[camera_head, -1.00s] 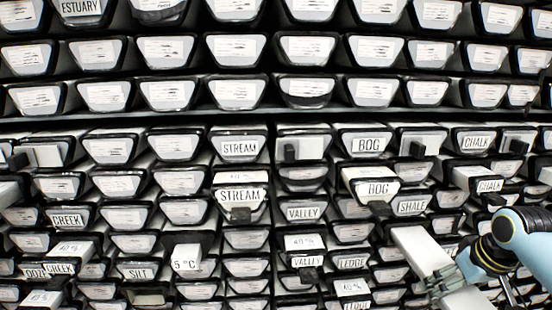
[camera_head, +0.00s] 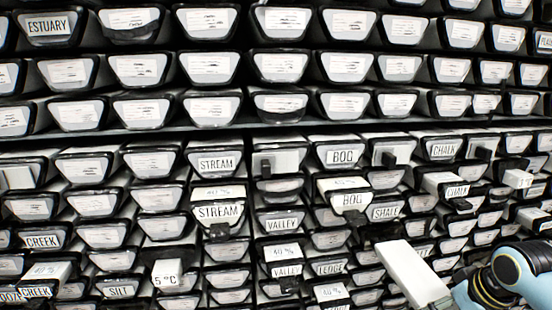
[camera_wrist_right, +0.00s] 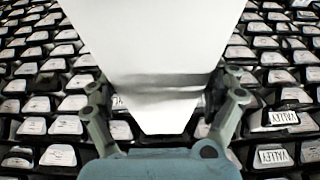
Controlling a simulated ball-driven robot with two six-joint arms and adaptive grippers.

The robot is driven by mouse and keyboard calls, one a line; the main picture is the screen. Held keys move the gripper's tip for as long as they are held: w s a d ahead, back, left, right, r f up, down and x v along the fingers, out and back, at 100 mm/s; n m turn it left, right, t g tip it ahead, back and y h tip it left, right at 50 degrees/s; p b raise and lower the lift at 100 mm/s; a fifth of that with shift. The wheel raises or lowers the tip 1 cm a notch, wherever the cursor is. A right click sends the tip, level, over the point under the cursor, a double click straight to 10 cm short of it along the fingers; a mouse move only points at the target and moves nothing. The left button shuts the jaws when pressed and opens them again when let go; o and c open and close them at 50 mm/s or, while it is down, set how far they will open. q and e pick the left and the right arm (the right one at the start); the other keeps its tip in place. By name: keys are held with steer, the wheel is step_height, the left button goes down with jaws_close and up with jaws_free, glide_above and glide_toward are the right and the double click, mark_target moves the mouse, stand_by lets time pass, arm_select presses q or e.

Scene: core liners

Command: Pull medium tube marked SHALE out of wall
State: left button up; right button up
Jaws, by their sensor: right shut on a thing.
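The label SHALE (camera_head: 386,213) shows on the front of a tube in the wall, right of centre in the head view. Below it, a long plain white tube (camera_head: 408,272) slants down to the right, with a dark gap at its upper end. My right gripper (camera_head: 440,302) is shut on this tube near the lower right edge. In the right wrist view the white tube (camera_wrist_right: 150,40) lies between the fingers of the gripper (camera_wrist_right: 165,92). No label shows on the held tube, and I cannot tell whether its far end is clear of the wall. My left gripper is not in view.
Rows of black-rimmed tubes with white labelled fronts fill the wall. A CHALK tube (camera_head: 456,191) sticks out at the right.

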steer(key=shift+s+d+r, duration=0.15)
steer(key=shift+s, duration=1.7)
